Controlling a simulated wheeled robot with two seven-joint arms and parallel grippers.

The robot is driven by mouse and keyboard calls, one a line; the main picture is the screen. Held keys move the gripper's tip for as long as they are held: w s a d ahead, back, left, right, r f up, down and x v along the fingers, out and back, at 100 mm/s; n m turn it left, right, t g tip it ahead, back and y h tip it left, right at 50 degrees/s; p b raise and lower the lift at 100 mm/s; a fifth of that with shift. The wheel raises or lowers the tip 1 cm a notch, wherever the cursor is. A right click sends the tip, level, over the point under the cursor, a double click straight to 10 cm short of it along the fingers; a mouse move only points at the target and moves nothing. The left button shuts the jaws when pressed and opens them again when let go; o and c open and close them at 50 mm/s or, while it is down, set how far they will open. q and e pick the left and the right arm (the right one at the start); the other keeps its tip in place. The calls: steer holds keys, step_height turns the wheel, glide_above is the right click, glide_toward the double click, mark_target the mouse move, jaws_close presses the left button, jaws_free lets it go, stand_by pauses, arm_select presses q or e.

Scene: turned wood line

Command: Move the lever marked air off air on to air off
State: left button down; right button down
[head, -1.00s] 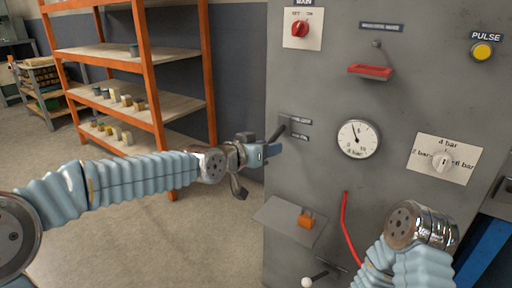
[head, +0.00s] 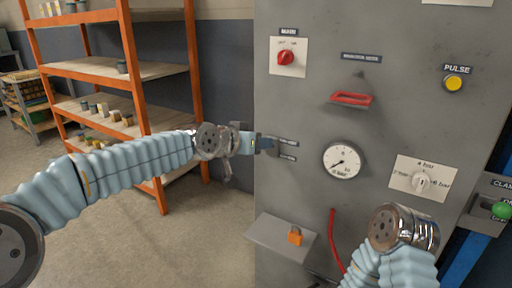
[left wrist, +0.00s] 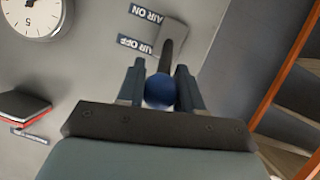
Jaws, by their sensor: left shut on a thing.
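The air lever has a dark shaft (left wrist: 167,58) and a blue ball knob (left wrist: 160,92), seen in the left wrist view. My left gripper (left wrist: 160,84) is shut on the knob, one finger on each side. The shaft leans to the side of the AIR OFF label (left wrist: 136,44), away from the AIR ON label (left wrist: 146,13). In the head view my left gripper (head: 271,145) is at the panel's left part, beside the two small labels, and hides most of the lever. My right gripper is out of view; only my right wrist shows.
A round pressure gauge (head: 344,160) has its needle at lower left. The grey panel (head: 300,185) also carries a red main switch (head: 286,58), a red handle (head: 352,98), a yellow pulse button (head: 454,83) and a bar selector (head: 422,182). An orange shelf (head: 141,70) stands behind.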

arm_select(q)
steer(key=shift+w+r, duration=0.2)
steer(key=shift+r, duration=0.05)
stand_by(0.3)
steer(key=c, duration=0.8)
jaws_free()
steer(key=shift+f, duration=0.1)
steer(key=b+v, duration=0.3)
steer(key=v, duration=1)
steer(key=shift+s+a, duration=0.25)
